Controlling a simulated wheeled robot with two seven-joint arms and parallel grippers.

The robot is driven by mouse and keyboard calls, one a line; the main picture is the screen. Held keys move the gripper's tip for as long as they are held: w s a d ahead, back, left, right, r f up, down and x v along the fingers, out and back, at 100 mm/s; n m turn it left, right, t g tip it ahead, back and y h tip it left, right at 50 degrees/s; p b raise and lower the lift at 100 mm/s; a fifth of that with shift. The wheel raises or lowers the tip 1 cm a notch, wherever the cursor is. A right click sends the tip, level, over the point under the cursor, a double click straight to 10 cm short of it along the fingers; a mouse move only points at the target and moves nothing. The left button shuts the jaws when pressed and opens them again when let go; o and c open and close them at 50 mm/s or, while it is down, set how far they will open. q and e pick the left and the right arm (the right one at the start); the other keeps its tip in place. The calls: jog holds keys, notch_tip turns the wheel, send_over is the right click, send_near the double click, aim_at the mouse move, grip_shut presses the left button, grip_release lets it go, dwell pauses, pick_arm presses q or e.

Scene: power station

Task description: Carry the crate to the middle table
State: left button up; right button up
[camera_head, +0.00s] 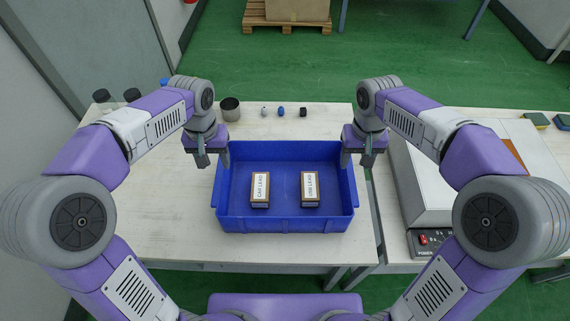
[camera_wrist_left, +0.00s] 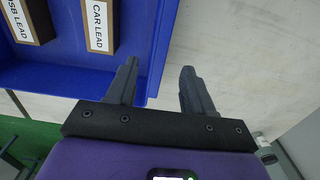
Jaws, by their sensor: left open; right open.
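The blue crate (camera_head: 286,226) stands upright on a white table (camera_head: 170,225) in the head view. Inside it lie two small boxes, one labelled CAR LEAD (camera_head: 260,189) and one labelled USB LEAD (camera_head: 310,189). My left gripper (camera_head: 212,158) is open at the crate's left side wall. In the left wrist view its fingers (camera_wrist_left: 160,88) sit on either side of the crate's rim (camera_wrist_left: 160,62), one on the crate side and one over the table. My right gripper (camera_head: 358,157) is open at the crate's right side wall. Contact with the walls cannot be told.
A metal cup (camera_head: 230,109) and several small items, including a blue one (camera_head: 281,111), stand behind the crate. To the right, a second table holds a large grey device (camera_head: 428,190) with a red switch. A cardboard box on a pallet (camera_head: 287,28) stands on the green floor beyond.

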aim_at(219, 175)
pick_arm(q)
jog(key=shift+s, duration=0.25)
pick_arm(e)
jog(key=shift+s, duration=0.25)
pick_arm(q)
jog(key=shift+w+f, duration=0.1)
jog(key=shift+f, duration=3.65)
pick_arm(e)
jog(key=shift+w+f, duration=0.1)
jog(key=shift+f, duration=3.65)
pick_arm(q)
grip_shut()
pick_arm(e)
grip_shut()
